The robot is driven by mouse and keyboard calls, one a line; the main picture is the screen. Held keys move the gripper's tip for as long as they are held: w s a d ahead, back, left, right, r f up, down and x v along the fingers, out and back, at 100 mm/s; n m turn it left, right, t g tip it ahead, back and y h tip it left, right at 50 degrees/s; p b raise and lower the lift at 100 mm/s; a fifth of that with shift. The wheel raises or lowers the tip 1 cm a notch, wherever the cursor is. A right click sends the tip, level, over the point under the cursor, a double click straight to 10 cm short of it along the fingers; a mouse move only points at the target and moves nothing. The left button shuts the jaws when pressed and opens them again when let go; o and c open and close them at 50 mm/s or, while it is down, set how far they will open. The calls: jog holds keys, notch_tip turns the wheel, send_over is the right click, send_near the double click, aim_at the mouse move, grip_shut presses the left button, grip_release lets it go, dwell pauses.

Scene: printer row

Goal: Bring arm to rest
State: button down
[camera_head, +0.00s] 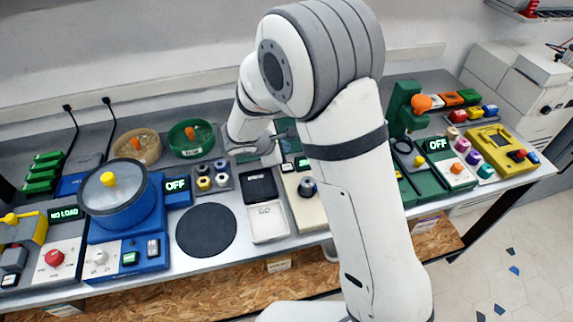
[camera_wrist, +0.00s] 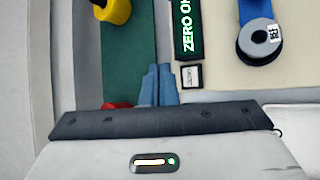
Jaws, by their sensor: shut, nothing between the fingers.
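My white arm (camera_head: 365,200) rises through the middle of the head view and bends over at the top. Its far end comes down over the back of the bench, left of the upper link. My gripper (camera_wrist: 158,84) shows in the wrist view as two blue-grey fingers pressed together, with nothing between them. They sit over the border between a green surface (camera_wrist: 128,60) and a cream panel (camera_wrist: 218,82). In the head view the fingertips are hard to make out. I cannot tell how high they are above the bench.
A yellow knob (camera_wrist: 115,10) and a red part (camera_wrist: 117,105) are near the fingers. A blue machine (camera_head: 125,215) stands left; a green stand (camera_head: 402,108) rises right.

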dwell(0.6)
jog(key=s+d+r+m+g, duration=0.4)
jog(key=s+d+r+m, duration=0.65)
jog(key=d, duration=0.35)
jog(key=s+d+r+m+y, duration=0.1)
jog(key=s+r+m+y, duration=0.1)
jog(key=s+m, duration=0.2)
jog(key=s+d+r+m+y, duration=0.2)
jog(key=s+m, duration=0.3)
jog(key=s, duration=0.6)
jog(key=shift+s+r+y, duration=0.15)
jog(key=shift+r+y, duration=0.65)
